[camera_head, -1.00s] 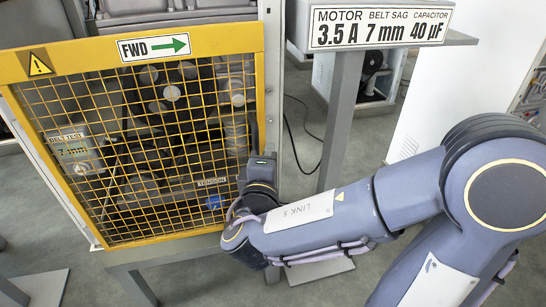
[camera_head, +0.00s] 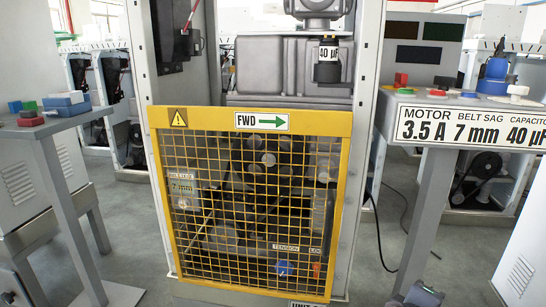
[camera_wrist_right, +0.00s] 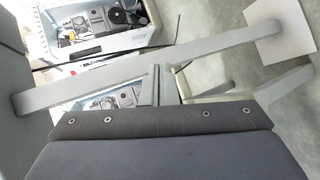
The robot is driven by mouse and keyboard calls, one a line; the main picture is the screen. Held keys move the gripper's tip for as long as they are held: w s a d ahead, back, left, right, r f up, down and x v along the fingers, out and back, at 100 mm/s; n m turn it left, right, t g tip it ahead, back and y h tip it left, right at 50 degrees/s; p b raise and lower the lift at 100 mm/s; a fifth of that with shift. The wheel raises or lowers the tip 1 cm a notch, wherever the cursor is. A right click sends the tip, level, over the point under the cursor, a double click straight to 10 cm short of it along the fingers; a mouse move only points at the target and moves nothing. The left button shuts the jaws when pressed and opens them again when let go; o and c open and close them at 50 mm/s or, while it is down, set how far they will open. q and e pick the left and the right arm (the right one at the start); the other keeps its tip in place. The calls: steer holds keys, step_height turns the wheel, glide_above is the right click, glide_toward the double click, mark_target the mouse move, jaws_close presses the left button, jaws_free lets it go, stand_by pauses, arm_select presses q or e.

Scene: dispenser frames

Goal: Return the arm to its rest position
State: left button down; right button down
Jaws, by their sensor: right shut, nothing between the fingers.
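My right gripper (camera_wrist_right: 157,85) shows in the right wrist view. Its broad dark housing fills the bottom of that view, and its narrow fingers are together beyond the housing edge, with nothing held. Grey stand parts and floor lie behind it. In the head view, only a small bluish-grey piece at the bottom right edge looks like part of my right arm. The right gripper itself is out of that view. My left arm and gripper are in neither view.
A yellow-framed mesh guard (camera_head: 345,190) with an FWD sign (camera_head: 262,121) closes the cabinet front. A sign shelf (camera_head: 475,127) on a post stands right. A small table (camera_head: 58,124) with coloured blocks stands left.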

steer(key=s+f+m+g+y+p, duration=0.1)
steer(key=s+f+m+g+y, duration=0.5)
steer(key=s, duration=0.6)
steer(key=s+a+r+m+t+y+p, duration=0.1)
steer(key=s+a+r+m+t+y, duration=0.15)
steer(key=a+y, duration=0.55)
step_height(320, 180, up, 38)
steer(key=a+p, duration=0.1)
steer(key=p, duration=3.7)
steer(key=shift+w+f+m+t, duration=0.15)
steer(key=shift+w+m+t, duration=0.05)
steer(key=shift+m+t, duration=0.2)
